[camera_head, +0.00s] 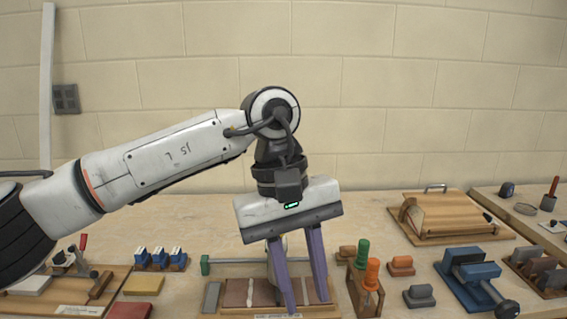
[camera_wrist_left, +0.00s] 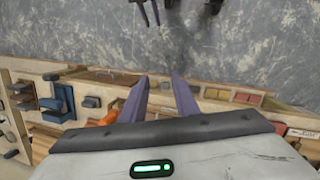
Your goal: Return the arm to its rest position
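My left arm comes in from the left in the head view and bends down at the wrist. My left gripper (camera_head: 308,298) points down over the front of the bench, with its two purple fingers apart and nothing seen between them. In the left wrist view the same fingers (camera_wrist_left: 160,95) show apart above the bench edge. Two small purple prongs at the top of that view look like the fingers of my right gripper (camera_wrist_left: 148,12), apart and over the grey floor. The right gripper is not in the head view.
Behind the fingers lies a wooden tray (camera_head: 235,293) with brownish slabs. Orange (camera_head: 371,272) and green (camera_head: 362,252) handled tools stand close on the right. A blue clamp-like tool (camera_head: 470,270) and a wooden box (camera_head: 445,215) are farther right. The bench's back left is clear.

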